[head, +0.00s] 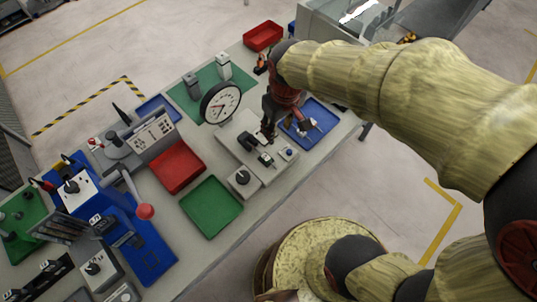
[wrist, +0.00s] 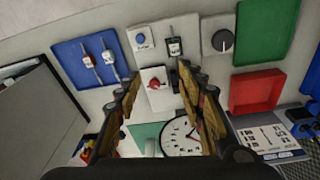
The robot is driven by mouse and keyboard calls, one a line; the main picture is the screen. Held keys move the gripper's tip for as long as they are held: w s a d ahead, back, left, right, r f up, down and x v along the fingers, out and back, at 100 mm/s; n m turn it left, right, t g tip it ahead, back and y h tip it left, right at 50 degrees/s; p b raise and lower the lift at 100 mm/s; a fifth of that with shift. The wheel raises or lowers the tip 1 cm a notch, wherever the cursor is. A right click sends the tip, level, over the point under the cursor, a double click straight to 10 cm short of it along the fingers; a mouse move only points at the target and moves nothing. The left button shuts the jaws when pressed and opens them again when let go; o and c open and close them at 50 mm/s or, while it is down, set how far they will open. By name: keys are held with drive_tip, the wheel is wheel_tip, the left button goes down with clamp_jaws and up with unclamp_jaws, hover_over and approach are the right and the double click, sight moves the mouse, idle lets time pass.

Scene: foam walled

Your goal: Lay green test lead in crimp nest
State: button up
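My gripper (wrist: 160,95) is open, with nothing visible between its fingers. It hangs over the grey fixture plates, and the fingertips (head: 267,137) show in the head view. A small dark piece with a green and white top (head: 266,159) sits on a grey plate; it looks like the green test lead in the nest, but I cannot tell for certain. It also shows in the wrist view (wrist: 174,46), ahead of the fingertips.
A red knob (wrist: 153,82) lies between the fingers' lines in the wrist view. A blue button (head: 289,152) and a black knob (head: 242,177) flank the small piece. A round dial (head: 221,102) stands behind. Red (head: 177,167) and green (head: 211,206) trays lie left.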

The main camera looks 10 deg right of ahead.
drive_tip(key=n+g, duration=0.2)
hover_over(264, 155)
wheel_tip(264, 155, down, 10)
drive_tip(key=shift+s+d+f, duration=0.1)
drive_tip(key=shift+d+f, duration=0.05)
drive_tip(key=shift+f, duration=0.1)
drive_tip(key=f+b, duration=0.1)
drive_tip(key=f, duration=0.4)
drive_tip(key=shift+a+f+b, duration=0.2)
drive_tip(key=shift+f+b, duration=0.1)
drive_tip(key=shift+b, duration=0.05)
drive_tip(key=shift+c, duration=1.1)
drive_tip(key=c, duration=0.8)
